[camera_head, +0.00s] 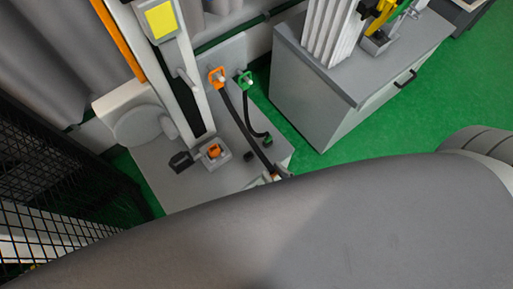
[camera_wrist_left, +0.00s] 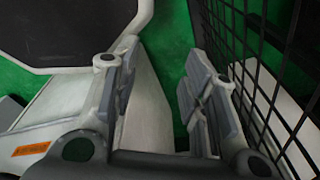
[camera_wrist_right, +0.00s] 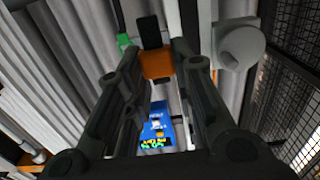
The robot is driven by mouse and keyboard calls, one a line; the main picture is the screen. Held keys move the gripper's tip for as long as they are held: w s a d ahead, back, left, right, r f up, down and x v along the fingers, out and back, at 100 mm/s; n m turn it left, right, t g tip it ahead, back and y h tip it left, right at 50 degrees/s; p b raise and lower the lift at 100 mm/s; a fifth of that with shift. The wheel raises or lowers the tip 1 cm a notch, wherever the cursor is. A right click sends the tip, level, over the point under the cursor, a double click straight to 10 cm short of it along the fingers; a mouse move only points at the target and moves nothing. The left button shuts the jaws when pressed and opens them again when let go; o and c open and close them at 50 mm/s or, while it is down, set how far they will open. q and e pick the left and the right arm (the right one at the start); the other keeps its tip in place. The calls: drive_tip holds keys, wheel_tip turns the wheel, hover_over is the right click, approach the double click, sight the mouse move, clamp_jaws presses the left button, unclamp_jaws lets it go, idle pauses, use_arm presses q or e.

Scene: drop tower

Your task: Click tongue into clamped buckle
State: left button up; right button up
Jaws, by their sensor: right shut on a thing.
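The clamped buckle (camera_head: 213,151), with an orange top, sits in a grey block on the grey base plate in the head view. A dark piece lies just left of it. My right gripper (camera_wrist_right: 155,60) is shut on an orange tongue piece (camera_wrist_right: 158,67) with a black strap in the right wrist view. In the head view my own grey arm hides most of this gripper; only a small orange and pale bit shows at the arm's edge, right of the buckle and apart from it. My left gripper (camera_wrist_left: 165,58) is open and empty in the left wrist view.
An orange hook (camera_head: 218,77) and a green hook (camera_head: 245,80) carry black straps behind the buckle. A small green piece (camera_head: 267,139) lies on the base. A grey cabinet (camera_head: 335,100) stands right. A black mesh fence (camera_head: 60,190) is left, also close beside my left gripper (camera_wrist_left: 265,90).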

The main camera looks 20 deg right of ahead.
drive_tip(key=shift+w+d, duration=0.15)
drive_tip(key=shift+w, duration=0.35)
drive_tip(key=shift+w+a, duration=0.25)
drive_tip(key=shift+w+a+b, duration=2.05)
drive_tip(key=shift+w+a, duration=4)
drive_tip(key=shift+w, duration=0.75)
drive_tip(key=shift+f+b, duration=1.9)
drive_tip(key=shift+f, duration=0.25)
use_arm(q)
wheel_tip(320, 180, down, 7)
drive_tip(key=d, duration=0.1)
drive_tip(key=shift+f, duration=0.2)
use_arm(e)
drive_tip(key=shift+f, duration=0.15)
